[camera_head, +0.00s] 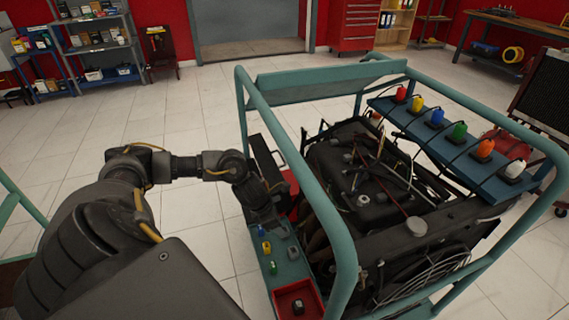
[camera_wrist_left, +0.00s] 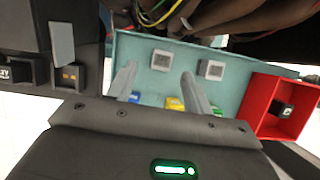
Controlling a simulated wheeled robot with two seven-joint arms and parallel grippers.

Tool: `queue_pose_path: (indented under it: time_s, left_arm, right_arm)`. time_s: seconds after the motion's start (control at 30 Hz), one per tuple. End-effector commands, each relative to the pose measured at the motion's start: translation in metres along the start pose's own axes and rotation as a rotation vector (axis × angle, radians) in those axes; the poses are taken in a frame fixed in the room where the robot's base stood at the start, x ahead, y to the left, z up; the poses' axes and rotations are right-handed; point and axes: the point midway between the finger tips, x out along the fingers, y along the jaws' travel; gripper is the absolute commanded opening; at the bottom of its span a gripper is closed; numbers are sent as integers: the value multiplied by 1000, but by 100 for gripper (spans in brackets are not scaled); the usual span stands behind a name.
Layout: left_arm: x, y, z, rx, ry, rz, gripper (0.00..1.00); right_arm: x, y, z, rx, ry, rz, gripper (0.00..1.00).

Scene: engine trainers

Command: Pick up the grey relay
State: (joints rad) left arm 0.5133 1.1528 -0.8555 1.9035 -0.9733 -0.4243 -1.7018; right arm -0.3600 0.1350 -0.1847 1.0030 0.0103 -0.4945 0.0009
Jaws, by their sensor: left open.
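Two grey relays stand on the teal side shelf (camera_wrist_left: 235,88) of the engine trainer. In the left wrist view, one grey relay (camera_wrist_left: 162,60) appears between and just beyond my fingertips; the other grey relay (camera_wrist_left: 212,70) is to its right. The second also shows in the head view (camera_head: 293,253). My left gripper (camera_wrist_left: 158,72) is open and empty, above the shelf. In the head view my left gripper (camera_head: 264,216) hangs over the shelf, its fingertips hard to make out. My right gripper is not in view.
A blue relay (camera_head: 262,230), a yellow one (camera_head: 266,247) and a green one (camera_head: 272,267) line the shelf's outer side. A red tray (camera_wrist_left: 262,102) at the shelf's end holds a black relay (camera_wrist_left: 283,110). The teal frame tube (camera_head: 318,185) and engine (camera_head: 375,185) stand close beside.

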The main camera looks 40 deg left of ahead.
Motion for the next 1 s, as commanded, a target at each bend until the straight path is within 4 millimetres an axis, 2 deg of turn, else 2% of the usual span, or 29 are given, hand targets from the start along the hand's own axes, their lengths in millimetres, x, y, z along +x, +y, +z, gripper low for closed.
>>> queue_pose_path:
  time_s: [0.17,0.33,0.63,1.0]
  left_arm:
    - [24,-2,4,-4,2,-2,51]
    - [46,-2,4,-2,1,-1,51]
    - [50,-2,4,0,0,0,51]
    - [50,-2,4,-1,0,0,4]
  right_arm:
    - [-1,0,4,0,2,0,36]
    - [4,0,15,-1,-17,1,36]
    - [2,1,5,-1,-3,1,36]
    - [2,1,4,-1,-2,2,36]
